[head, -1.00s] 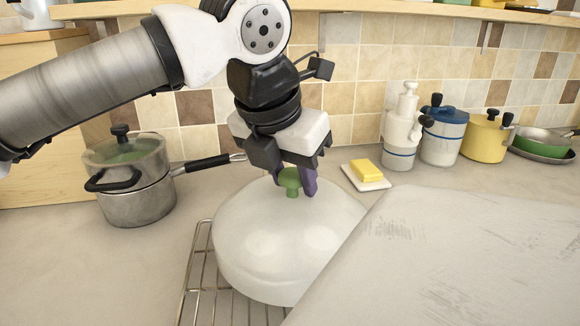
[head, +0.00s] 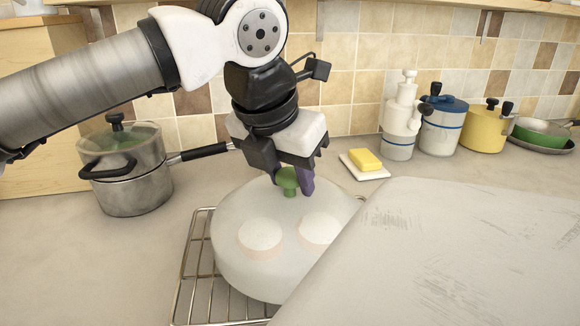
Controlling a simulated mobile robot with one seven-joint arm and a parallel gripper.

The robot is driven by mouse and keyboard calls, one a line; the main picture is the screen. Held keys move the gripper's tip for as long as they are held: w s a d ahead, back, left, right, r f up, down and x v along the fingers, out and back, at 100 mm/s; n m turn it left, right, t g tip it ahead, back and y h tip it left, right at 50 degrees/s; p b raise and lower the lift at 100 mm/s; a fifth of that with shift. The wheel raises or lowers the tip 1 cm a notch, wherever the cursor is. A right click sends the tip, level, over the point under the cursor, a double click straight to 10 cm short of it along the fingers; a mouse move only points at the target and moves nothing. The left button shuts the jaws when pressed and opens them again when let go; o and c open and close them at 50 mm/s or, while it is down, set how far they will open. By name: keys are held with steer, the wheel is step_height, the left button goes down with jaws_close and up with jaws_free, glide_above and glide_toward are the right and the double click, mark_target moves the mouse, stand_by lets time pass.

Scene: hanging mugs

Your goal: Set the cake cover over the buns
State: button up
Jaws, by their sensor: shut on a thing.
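The cake cover (head: 283,212) is a frosted, see-through white dome with a green knob (head: 288,182) on top. My gripper (head: 291,181) is shut on that green knob from above. Two pale round buns (head: 261,236) and (head: 319,231) show blurred through the cover's wall. The cover appears upright over them, above the wire rack (head: 203,262). Its lower right part is hidden behind a pale grey slab, so I cannot tell whether its rim touches the rack all round.
A pale grey slab (head: 440,250) fills the lower right, close to the cover. A lidded steel pot (head: 130,165) stands left, its handle pointing at my gripper. Butter on a white dish (head: 364,162) lies behind right, with canisters (head: 443,130) beyond. The counter at lower left is clear.

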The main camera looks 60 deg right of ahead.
steer(key=shift+f, duration=0.55)
steer(key=shift+f+b, duration=0.3)
steer(key=shift+b, duration=0.1)
steer(key=o, duration=1.5)
steer(key=p+v, duration=0.2)
steer(key=v, duration=1.2)
steer(key=shift+d, duration=0.1)
steer(key=shift+f, duration=0.1)
